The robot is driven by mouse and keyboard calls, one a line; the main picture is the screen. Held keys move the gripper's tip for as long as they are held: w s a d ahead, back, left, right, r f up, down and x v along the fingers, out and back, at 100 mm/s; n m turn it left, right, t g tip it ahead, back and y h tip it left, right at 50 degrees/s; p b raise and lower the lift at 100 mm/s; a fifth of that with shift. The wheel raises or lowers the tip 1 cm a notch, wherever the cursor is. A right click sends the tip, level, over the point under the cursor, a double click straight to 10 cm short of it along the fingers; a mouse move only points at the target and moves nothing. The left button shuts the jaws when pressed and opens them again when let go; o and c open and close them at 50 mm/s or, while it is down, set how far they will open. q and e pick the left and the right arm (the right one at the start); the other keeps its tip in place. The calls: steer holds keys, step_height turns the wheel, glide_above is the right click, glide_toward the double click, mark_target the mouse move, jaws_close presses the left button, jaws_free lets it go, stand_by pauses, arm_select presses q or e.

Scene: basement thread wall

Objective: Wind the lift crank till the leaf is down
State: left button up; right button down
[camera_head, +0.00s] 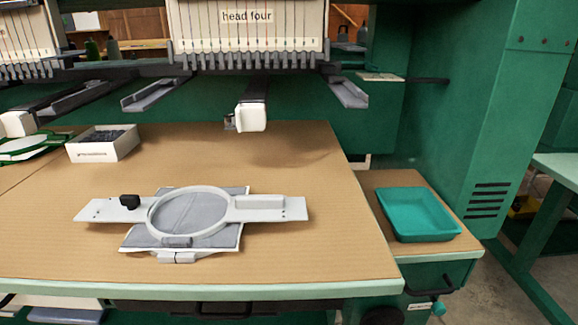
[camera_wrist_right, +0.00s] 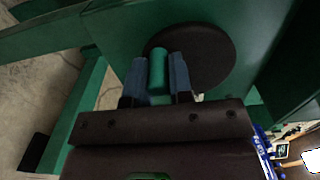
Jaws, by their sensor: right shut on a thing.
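The leaf looks to be the wide tan board (camera_head: 300,262) with a pale green front edge; it lies flat in the head view. A green knob (camera_head: 438,308) shows at the lower right, below the small side shelf. In the right wrist view the crank's green handle (camera_wrist_right: 157,70) stands in front of a round black disc (camera_wrist_right: 208,58). My right gripper (camera_wrist_right: 158,78) has its blue-grey fingers on either side of this handle and is shut on it. My left gripper is in neither view.
A grey hoop frame (camera_head: 270,209) with grey cloth lies on the board. A white box (camera_head: 102,151) of dark pieces stands at the back left. A teal tray (camera_head: 420,214) sits on the side shelf. The machine's white arm (camera_head: 252,116) overhangs the board.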

steer(key=shift+s+d+f, duration=0.2)
steer(key=shift+d+f, duration=0.6)
steer(key=shift+f, duration=0.05)
steer(key=shift+w+d+r, duration=0.1)
steer(key=shift+d, duration=0.9)
steer(key=shift+w+d+r, duration=0.1)
steer(key=shift+d, duration=0.85)
steer(key=c, duration=1)
jaws_free()
steer(key=shift+r, duration=0.15)
steer(key=shift+a, duration=0.1)
steer(key=shift+a, duration=0.15)
steer(key=shift+w+a, duration=0.1)
steer(key=shift+a, duration=0.3)
steer(key=shift+c, duration=0.2)
